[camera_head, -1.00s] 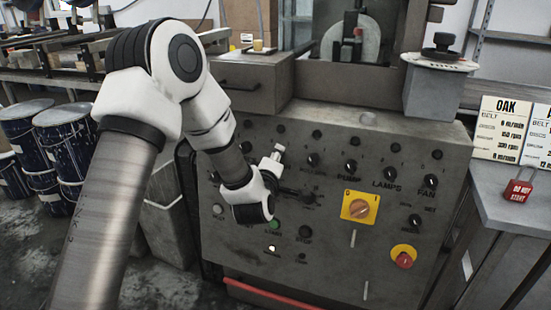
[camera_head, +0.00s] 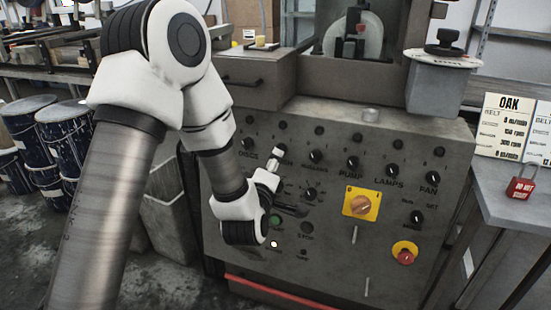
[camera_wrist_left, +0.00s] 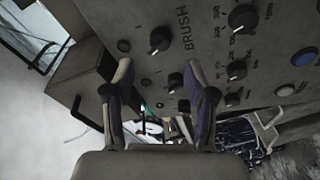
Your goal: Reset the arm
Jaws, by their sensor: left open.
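My left arm crosses the left side of the head view. Its wrist hangs in front of the grey control panel (camera_head: 340,255). The panel's knobs and the word BRUSH show beyond the fingertips. Contact with the panel cannot be told. My right gripper is not in view.
Dark drums (camera_head: 62,135) stand at the left. A side table at the right holds a red padlock tag (camera_head: 521,187) and an OAK card (camera_head: 507,125).

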